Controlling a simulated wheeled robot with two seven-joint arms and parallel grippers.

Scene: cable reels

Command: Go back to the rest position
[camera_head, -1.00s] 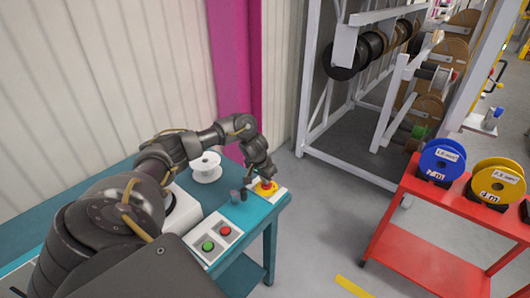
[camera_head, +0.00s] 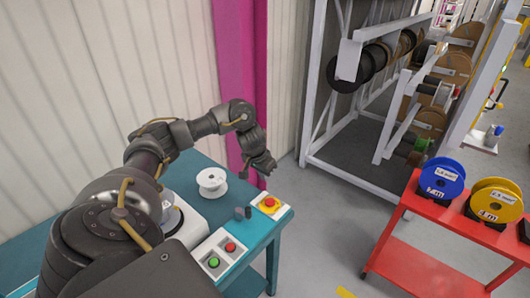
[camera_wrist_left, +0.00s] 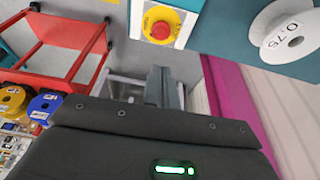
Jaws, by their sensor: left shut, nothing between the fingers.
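My left arm comes in from the left in the head view, bent above the teal table (camera_head: 262,228). Its gripper (camera_head: 266,169) hangs above and behind the table's far right corner, shut and empty. In the left wrist view the gripper's fingers (camera_wrist_left: 158,88) are together with nothing between them. A red emergency button (camera_head: 269,202) on a yellow base sits below the gripper, apart from it. It also shows in the left wrist view (camera_wrist_left: 160,29). My right gripper is in neither view.
On the table are a white spool (camera_head: 212,183), a dark small cylinder pair (camera_head: 243,213) and a green-and-red button box (camera_head: 222,249). A red cart (camera_head: 440,222) carries a blue reel (camera_head: 441,178) and a yellow reel (camera_head: 494,201). A cable rack (camera_head: 385,100) stands behind. Grey floor lies between table and cart.

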